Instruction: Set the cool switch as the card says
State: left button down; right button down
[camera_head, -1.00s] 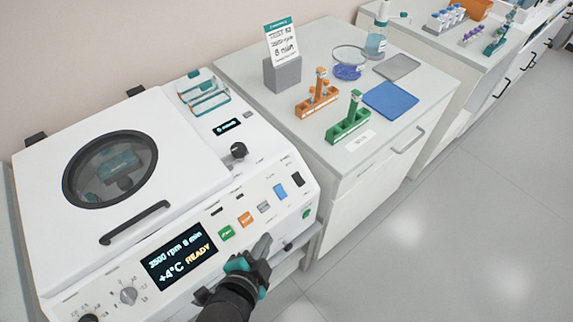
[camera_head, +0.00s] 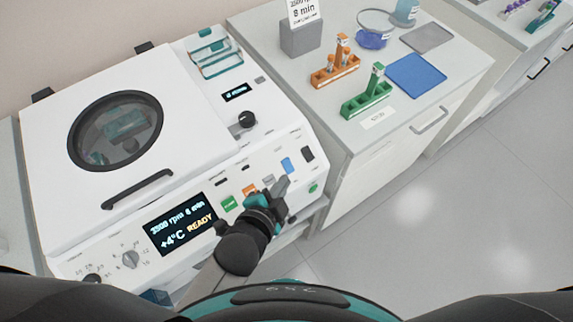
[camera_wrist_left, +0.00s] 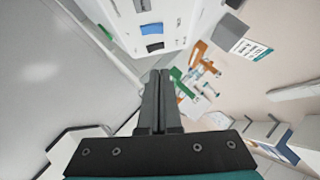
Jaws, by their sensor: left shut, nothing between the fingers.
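The white centrifuge's sloped front panel (camera_head: 160,262) carries a blue rocker switch (camera_head: 287,166) and a black one (camera_head: 307,153); their labels are too small to read, so I cannot tell which is the cool switch. In the left wrist view the blue switch (camera_wrist_left: 152,28) and black switch (camera_wrist_left: 155,46) lie beyond the fingertips. My left gripper (camera_head: 281,186) is shut and empty, just below the blue switch, seemingly apart from it. The display (camera_head: 182,225) reads 2500 rpm, 8 min, +4°C, READY. The card (camera_head: 304,10) is cut off at the top; "8 min" shows. My right gripper is out of view.
A green button (camera_head: 228,203) and an orange button (camera_head: 249,191) sit left of my gripper. A black knob (camera_head: 247,119) is above the switches. The counter to the right holds orange (camera_head: 335,68) and green (camera_head: 367,103) tube racks and a blue mat (camera_head: 417,76).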

pick_arm(q)
jog(key=b, duration=0.1)
send_near(290, 161)
jog(key=w+d, duration=0.3)
jog(key=shift+d, duration=0.3)
jog(key=shift+w+a+f+b, duration=0.2)
jog(key=shift+w+f, duration=0.1)
jog(key=shift+f, duration=0.15)
jog(key=shift+w+a+f+b, duration=0.1)
jog(key=shift+w+a+f, duration=0.2)
jog(key=shift+f, duration=0.15)
jog(key=shift+w+a+f, duration=0.25)
jog(key=shift+w+f, duration=0.15)
jog(key=shift+f, duration=0.15)
jog(key=shift+w+a, duration=0.1)
jog(key=shift+w+a+f, duration=0.1)
jog(key=shift+f, duration=0.05)
jog(key=shift+f, duration=0.1)
